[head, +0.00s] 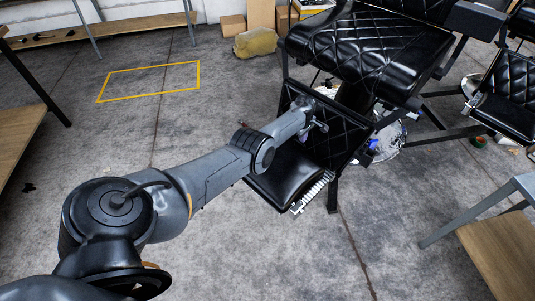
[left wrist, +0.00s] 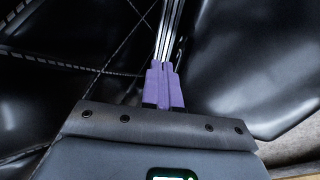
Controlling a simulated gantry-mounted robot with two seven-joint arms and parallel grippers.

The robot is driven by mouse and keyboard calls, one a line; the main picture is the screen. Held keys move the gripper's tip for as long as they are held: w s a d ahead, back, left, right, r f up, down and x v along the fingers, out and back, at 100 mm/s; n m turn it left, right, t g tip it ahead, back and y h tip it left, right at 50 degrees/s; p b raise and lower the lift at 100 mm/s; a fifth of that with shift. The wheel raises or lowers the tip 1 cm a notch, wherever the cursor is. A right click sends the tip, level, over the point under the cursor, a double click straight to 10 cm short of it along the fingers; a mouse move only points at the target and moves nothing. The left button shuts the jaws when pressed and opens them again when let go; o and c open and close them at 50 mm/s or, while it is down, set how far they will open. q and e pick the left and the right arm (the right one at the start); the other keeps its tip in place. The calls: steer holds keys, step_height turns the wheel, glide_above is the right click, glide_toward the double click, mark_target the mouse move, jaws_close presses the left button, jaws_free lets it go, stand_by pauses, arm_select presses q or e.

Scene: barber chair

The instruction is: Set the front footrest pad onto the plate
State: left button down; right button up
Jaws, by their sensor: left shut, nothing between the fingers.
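The black footrest pad (head: 288,178) is low at the front of the barber chair. A ridged metal plate (head: 312,193) shows along its right edge; whether the pad rests fully on the plate cannot be told. My left gripper (head: 321,126) is above and behind the pad, at the front of the chair's quilted leg panel. In the left wrist view its purple fingers (left wrist: 164,86) are shut together with nothing between them, pointing at pale metal strips (left wrist: 171,28). My right gripper is not in view.
The chair's quilted black seat (head: 365,50) overhangs my left gripper. A second black chair (head: 510,105) stands at the right. A wooden-topped table (head: 500,250) is at lower right. Open concrete floor lies left and in front of the chair.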

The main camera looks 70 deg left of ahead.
arm_select(q)
step_height(320, 180, up, 13)
steer(key=w+p, duration=0.2)
steer(key=p, duration=0.3)
steer(key=shift+w+a, duration=0.25)
steer(key=shift+a, duration=0.15)
steer(key=shift+f, duration=0.1)
